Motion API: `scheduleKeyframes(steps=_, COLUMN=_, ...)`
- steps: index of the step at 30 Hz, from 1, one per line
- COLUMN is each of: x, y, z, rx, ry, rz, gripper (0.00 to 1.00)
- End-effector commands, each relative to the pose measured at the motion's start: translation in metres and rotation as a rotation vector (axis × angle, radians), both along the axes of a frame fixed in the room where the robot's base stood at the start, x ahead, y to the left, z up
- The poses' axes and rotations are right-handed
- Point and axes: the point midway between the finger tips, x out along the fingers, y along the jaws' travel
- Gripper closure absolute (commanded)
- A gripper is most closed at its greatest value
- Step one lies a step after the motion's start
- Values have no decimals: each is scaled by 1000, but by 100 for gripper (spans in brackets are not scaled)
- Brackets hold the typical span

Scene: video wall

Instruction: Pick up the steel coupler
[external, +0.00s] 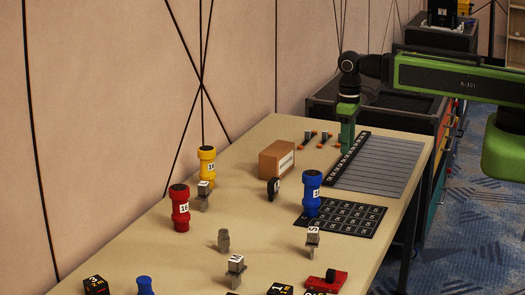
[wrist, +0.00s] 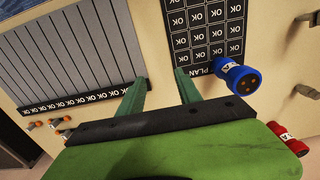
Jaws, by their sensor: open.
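The likely steel coupler is a small plain grey flanged cylinder (external: 223,240), standing upright on the table left of centre in the external view. I cannot clearly pick it out in the wrist view. My gripper (external: 346,140) hangs pointing down at the far end of the table, beside the striped grey board, well away from the coupler. In the wrist view my gripper (wrist: 161,82) has its two green fingers spread apart with nothing between them.
Red (external: 180,207) and yellow (external: 207,166) cylinders stand left. A cardboard box (external: 277,159) stands farther back.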

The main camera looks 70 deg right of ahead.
Motion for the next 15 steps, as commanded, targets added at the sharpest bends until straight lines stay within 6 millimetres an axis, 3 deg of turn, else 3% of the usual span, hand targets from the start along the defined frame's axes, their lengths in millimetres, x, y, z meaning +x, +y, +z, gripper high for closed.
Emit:
scheduleKeyframes(steps=2, x=0, y=0, z=0, rx=0, ry=0, rz=0, gripper=59)
scheduleKeyframes(steps=5, x=0, y=0, z=0, rx=0, ry=0, rz=0, gripper=49)
scheduleKeyframes(steps=13, x=1, y=0, z=0, rx=0, ry=-5, rz=9, gripper=49)
scheduleKeyframes(steps=15, x=18, y=0, z=0, rx=1, ry=-24, rz=24, gripper=49)
